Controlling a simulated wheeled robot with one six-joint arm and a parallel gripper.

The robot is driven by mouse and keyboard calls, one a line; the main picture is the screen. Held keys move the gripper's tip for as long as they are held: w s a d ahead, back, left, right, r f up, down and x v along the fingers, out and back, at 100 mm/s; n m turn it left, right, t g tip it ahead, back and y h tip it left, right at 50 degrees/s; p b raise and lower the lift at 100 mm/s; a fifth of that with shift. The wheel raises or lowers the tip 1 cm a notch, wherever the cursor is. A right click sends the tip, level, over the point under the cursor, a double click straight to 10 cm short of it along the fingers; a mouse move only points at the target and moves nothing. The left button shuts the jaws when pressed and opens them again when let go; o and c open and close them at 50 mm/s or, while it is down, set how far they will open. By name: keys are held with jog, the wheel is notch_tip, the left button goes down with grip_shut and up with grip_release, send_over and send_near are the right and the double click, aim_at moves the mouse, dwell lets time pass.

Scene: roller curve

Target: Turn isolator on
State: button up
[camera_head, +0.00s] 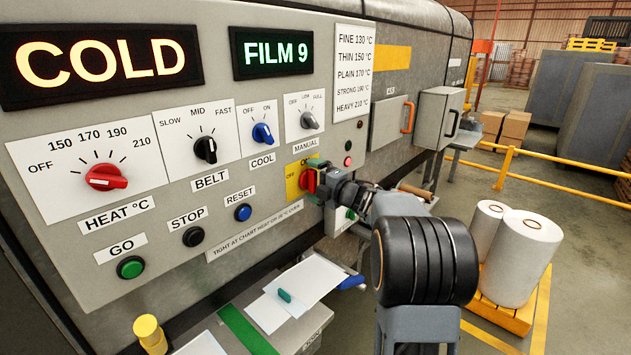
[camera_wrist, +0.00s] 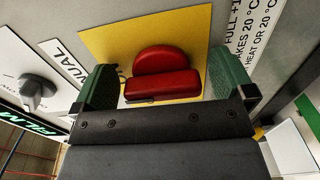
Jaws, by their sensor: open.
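The isolator is a red rotary knob (camera_head: 307,180) on a yellow plate (camera_head: 291,186) at the panel's lower right. The plate has an OFF mark on its left; its other lettering is partly covered. My gripper (camera_head: 315,181) is at the knob, with its green-padded fingers open. In the wrist view the red knob (camera_wrist: 163,84) sits between the two green pads (camera_wrist: 163,90), its bar running across from one towards the other. A gap shows at the right pad; the left pad is close to the bar's end. Which mark the knob points to is unclear.
The heat knob (camera_head: 106,177), belt knob (camera_head: 205,150), cool knob (camera_head: 262,134) and manual knob (camera_head: 309,121) are on the same panel. Signs read COLD (camera_head: 100,64) and FILM 9 (camera_head: 271,53). A shelf with papers (camera_head: 304,283) lies below. Film rolls (camera_head: 524,258) stand right.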

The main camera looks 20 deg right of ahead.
jog(key=shift+s, duration=0.1)
jog(key=b+v, duration=0.2)
jog(key=v, duration=1.1)
jog(key=shift+s+d, duration=0.25)
jog(key=shift+s, duration=0.05)
